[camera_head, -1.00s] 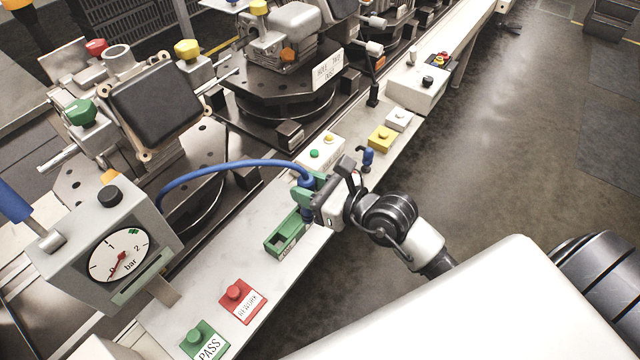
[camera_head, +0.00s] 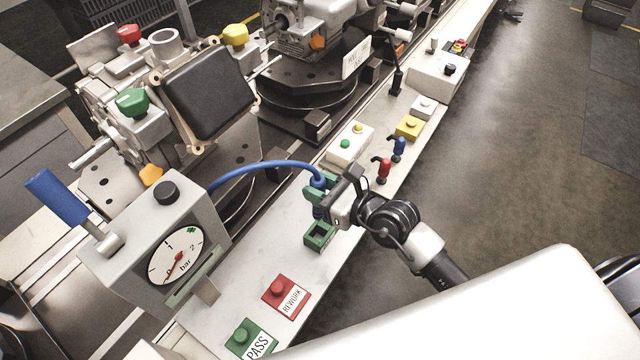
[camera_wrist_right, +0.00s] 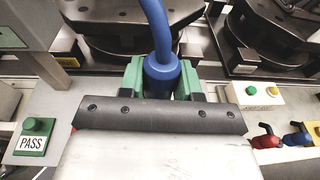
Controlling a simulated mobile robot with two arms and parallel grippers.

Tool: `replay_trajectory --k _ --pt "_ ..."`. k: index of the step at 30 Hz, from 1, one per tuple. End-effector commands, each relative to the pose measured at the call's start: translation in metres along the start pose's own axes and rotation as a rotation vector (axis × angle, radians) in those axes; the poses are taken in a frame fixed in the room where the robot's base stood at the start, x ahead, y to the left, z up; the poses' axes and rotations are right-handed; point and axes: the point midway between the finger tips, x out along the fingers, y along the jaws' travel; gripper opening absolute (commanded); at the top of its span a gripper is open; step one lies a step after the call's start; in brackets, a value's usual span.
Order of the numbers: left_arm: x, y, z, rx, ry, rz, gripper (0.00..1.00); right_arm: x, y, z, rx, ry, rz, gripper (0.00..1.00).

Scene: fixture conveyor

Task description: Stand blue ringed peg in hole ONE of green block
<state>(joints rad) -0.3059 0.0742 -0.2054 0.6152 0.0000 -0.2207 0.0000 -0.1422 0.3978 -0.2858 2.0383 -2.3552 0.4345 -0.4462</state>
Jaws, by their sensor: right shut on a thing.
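A blue peg-like plug (camera_head: 319,182) on the end of a blue hose is held upright in my right gripper (camera_head: 322,192). In the right wrist view the plug (camera_wrist_right: 161,76) sits between the gripper's two green fingers, which are shut on it. A green block (camera_head: 320,237) with an open recess lies on the pale bench strip just below and in front of the gripper. No hole numbers are readable. My left gripper is not in view.
The hose (camera_head: 250,168) arcs from behind the gauge box (camera_head: 165,240). Red REWORK (camera_head: 285,297) and green PASS (camera_head: 248,338) buttons lie nearer. A white button box (camera_head: 350,145), red handle (camera_head: 383,170) and blue handle (camera_head: 398,148) stand beyond the gripper. Fixtures line the left.

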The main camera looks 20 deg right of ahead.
Motion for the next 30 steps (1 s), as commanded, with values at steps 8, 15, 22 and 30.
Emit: replay_trajectory --k 8,15,22,30 --pt "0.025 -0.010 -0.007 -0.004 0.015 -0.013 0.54 0.006 0.000 -0.032 0.001 0.001 0.001 0.00" --pt "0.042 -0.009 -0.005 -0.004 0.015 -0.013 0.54 0.011 0.000 -0.054 0.001 0.000 0.000 0.00" --pt "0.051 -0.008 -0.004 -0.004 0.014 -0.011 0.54 0.013 0.000 -0.067 0.001 0.001 0.000 0.00" --pt "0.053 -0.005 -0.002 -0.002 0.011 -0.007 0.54 0.014 0.000 -0.069 0.000 0.001 0.001 0.00"
